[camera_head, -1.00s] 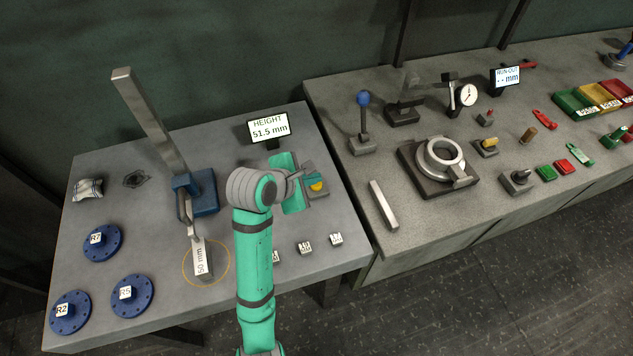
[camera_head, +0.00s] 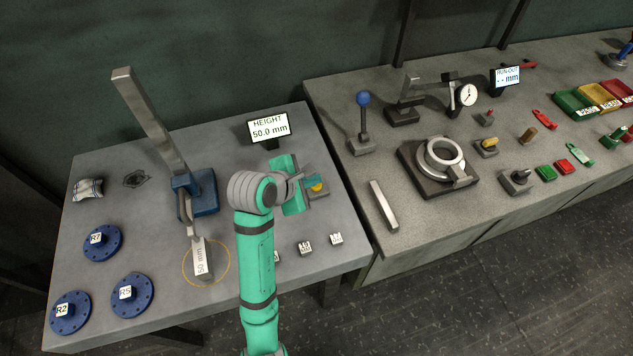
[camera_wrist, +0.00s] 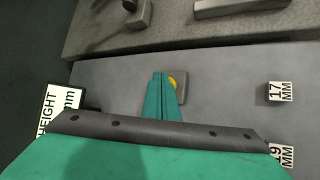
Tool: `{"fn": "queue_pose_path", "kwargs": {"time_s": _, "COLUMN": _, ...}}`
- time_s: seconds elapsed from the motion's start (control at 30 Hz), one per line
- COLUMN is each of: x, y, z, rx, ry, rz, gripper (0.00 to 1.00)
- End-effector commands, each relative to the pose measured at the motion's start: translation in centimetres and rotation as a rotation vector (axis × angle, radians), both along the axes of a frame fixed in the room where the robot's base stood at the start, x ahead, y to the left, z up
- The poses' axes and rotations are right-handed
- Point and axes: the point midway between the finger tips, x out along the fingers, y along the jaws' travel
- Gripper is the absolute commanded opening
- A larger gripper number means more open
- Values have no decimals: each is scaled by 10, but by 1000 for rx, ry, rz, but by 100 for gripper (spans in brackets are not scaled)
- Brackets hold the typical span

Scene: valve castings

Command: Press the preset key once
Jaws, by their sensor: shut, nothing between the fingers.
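The preset key is a yellow round button on a small grey block (camera_head: 319,193), on the left bench. It also shows in the wrist view, its yellow cap (camera_wrist: 173,82) partly hidden behind my fingers. My gripper (camera_head: 312,183) is shut and empty, with its teal fingertips at the yellow cap; in the wrist view the fingertips (camera_wrist: 160,76) overlap its left side. I cannot tell whether they touch it. The height display (camera_head: 268,128) reads 50.0 mm. The height gauge (camera_head: 194,190) stands with its tip on the block marked 50 mm (camera_head: 201,257), inside a yellow circle.
Small marked blocks (camera_head: 305,248) lie in front of the key. Blue flanged discs (camera_head: 132,294) with R labels lie at the left. A cloth (camera_head: 88,190) lies at the back left. The right bench (camera_head: 345,95) carries a ring fixture (camera_head: 438,165) and a bar (camera_head: 383,205).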

Motion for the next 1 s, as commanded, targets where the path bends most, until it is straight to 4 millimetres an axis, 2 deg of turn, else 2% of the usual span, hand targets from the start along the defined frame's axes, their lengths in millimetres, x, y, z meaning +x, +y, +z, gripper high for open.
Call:
{"fn": "queue_pose_path", "kwargs": {"time_s": 0.47, "x": 0, "y": 0, "z": -1, "rx": 1, "ry": 1, "rz": 0, "gripper": 0}}
{"fn": "queue_pose_path", "kwargs": {"time_s": 1.0, "x": 0, "y": -1, "z": 17, "rx": 1, "ry": 0, "rz": -1, "gripper": 0}}
